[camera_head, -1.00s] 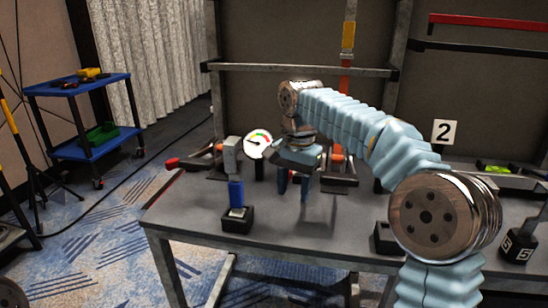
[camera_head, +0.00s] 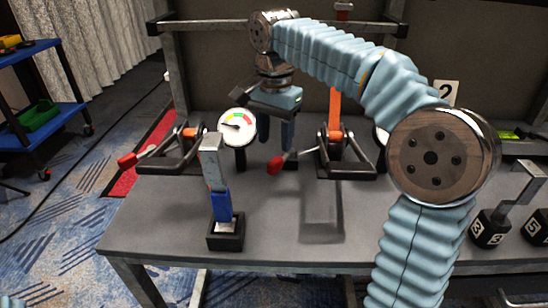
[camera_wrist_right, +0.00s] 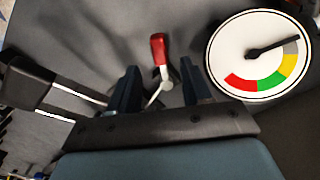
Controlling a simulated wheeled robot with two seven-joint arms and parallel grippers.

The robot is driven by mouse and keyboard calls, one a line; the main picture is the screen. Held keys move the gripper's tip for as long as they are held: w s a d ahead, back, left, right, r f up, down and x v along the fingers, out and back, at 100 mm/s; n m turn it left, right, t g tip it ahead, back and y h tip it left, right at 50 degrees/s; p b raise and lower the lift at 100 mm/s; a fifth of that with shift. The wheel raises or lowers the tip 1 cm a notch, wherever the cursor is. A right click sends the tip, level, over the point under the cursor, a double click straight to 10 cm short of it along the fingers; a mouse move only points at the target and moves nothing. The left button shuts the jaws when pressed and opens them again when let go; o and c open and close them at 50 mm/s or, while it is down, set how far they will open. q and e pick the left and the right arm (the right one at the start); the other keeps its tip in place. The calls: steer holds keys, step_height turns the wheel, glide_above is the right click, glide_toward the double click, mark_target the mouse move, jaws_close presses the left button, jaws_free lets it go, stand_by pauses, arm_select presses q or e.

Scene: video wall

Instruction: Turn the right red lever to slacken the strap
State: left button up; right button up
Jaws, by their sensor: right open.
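The right red lever (camera_head: 277,165) sticks out to the left from its black ratchet frame (camera_head: 347,174), with the orange strap (camera_head: 335,106) rising behind it. My right gripper (camera_head: 277,138) points down above and behind the lever's red tip. In the right wrist view, the red handle (camera_wrist_right: 158,48) shows in line with the gap between the two open fingers (camera_wrist_right: 159,82), its metal rod running back toward the palm. I cannot tell whether a finger touches it. The left red lever (camera_head: 127,160) sits on its own frame at the table's left. My left gripper is out of view.
A round gauge (camera_head: 237,127) stands left of my right gripper, its needle on the grey part; it is close to the fingers in the wrist view (camera_wrist_right: 260,55). A blue-and-grey upright piece (camera_head: 221,203) stands in a black block. Numbered black blocks (camera_head: 490,229) sit at the right.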

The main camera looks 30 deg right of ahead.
mark_target(275, 161)
step_height(275, 161, down, 6)
steer(key=shift+f+b, duration=0.25)
steer(key=shift+b, duration=0.15)
jaws_close()
